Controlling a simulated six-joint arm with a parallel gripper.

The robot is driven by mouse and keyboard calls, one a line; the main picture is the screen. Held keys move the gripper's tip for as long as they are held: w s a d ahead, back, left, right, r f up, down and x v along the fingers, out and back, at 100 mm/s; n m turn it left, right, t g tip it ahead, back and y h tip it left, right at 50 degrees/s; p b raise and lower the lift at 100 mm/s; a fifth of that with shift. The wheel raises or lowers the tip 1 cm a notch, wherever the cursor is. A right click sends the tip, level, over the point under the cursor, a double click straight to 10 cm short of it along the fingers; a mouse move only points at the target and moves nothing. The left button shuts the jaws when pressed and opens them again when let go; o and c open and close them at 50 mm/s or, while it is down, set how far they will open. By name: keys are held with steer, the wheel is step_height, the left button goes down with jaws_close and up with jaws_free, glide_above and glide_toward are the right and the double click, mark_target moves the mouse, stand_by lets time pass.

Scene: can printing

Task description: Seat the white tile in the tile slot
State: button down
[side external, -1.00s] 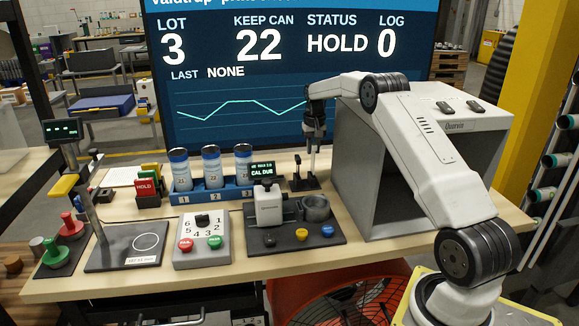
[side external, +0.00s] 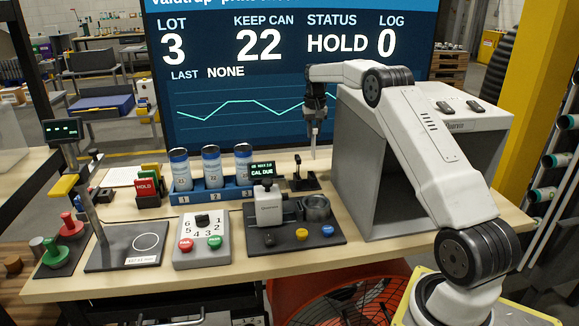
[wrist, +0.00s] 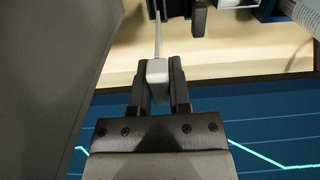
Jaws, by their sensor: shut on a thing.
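My gripper (side external: 315,125) is in the air above the back of the bench, in front of the big screen and left of the grey cabinet. In the wrist view, its two dark fingers (wrist: 159,72) are shut on a pale block (wrist: 157,70) with a thin light strip reaching beyond the fingertips. I take this held piece to be the white tile, seen edge-on; its face is hidden. It is clear of the bench. The tester (side external: 268,206) with its "CAL DUE" display stands on a dark base plate at lower left of my gripper. I cannot make out the tile slot.
A small black stand (side external: 304,184) is below my gripper. A grey ring-shaped cup (side external: 316,207) is beside the tester. The blue rack (side external: 226,194) with cans is to the left. The grey cabinet (side external: 372,205) stands close at right, its wall also filling the wrist view's left (wrist: 45,80).

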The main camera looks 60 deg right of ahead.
steer(key=shift+r, duration=0.2)
steer(key=shift+r, duration=3.3)
steer(key=s+a+f, duration=0.2)
steer(key=s+a, duration=0.1)
steer(key=a, duration=0.6)
steer(key=s+a+f, duration=0.3)
steer(key=a, duration=0.6)
steer(key=shift+s+f, duration=0.15)
steer(key=shift+s, duration=0.15)
steer(key=shift+a+f, duration=0.1)
steer(key=shift+f, duration=2.8)
